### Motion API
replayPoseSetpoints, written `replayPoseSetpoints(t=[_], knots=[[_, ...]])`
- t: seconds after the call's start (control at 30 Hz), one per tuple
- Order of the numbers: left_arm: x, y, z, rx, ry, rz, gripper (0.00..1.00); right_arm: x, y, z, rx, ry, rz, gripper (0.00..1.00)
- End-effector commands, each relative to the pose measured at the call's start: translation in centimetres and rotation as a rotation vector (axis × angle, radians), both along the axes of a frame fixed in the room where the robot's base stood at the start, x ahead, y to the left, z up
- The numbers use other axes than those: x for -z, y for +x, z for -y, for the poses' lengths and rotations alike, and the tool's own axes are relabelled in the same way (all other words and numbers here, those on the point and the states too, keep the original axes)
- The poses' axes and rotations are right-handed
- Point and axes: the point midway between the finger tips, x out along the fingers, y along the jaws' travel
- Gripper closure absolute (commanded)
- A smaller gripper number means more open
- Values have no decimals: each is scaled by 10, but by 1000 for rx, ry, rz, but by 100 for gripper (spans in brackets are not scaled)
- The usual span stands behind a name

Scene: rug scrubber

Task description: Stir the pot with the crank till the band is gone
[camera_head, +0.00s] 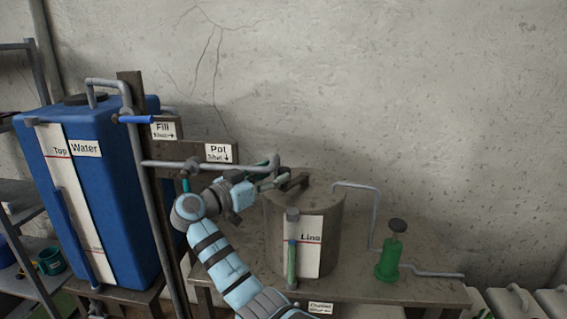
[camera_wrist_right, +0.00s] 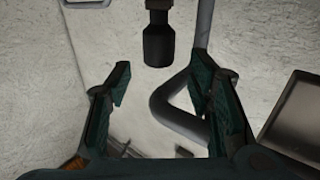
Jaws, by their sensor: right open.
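The brown metal pot (camera_head: 325,215) stands on the bench. A dark bar-like part (camera_head: 293,183) lies on its top; I cannot tell whether it is the crank. A white plate (camera_head: 311,262) on the pot's front has a red line and a sight tube (camera_head: 291,262) with green in its lower part. I cannot make out a separate band. My right gripper (camera_head: 268,176) is by the pot's upper left rim, under the pipe end. In the right wrist view its green fingers (camera_wrist_right: 168,98) are apart, with a grey bent pipe (camera_wrist_right: 170,106) showing beyond them. My left gripper is not in view.
A blue water tank (camera_head: 113,200) stands at left, beside a wooden post with Fill and Pot signs (camera_head: 218,153). A grey pipe (camera_head: 225,166) runs above my right arm. A dark knob (camera_wrist_right: 158,42) hangs in the wrist view.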

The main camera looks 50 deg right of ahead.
Motion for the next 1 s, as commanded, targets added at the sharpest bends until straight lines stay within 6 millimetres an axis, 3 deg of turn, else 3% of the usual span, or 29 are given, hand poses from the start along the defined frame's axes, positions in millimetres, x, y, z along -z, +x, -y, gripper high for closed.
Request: replayPoseSetpoints(t=[0.1,0.2,0.53,0.57,0.83,1.0], knots=[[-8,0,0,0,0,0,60,-3,-4,26,3,-1,-1,53],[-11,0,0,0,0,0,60,-2,-5,40,1,0,-1,53],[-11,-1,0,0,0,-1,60,0,-6,48,0,2,1,53],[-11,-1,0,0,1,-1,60,0,-6,48,0,2,0,54],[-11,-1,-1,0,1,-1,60,0,-6,48,0,1,0,98],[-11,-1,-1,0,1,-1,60,0,-6,48,0,1,0,100]])
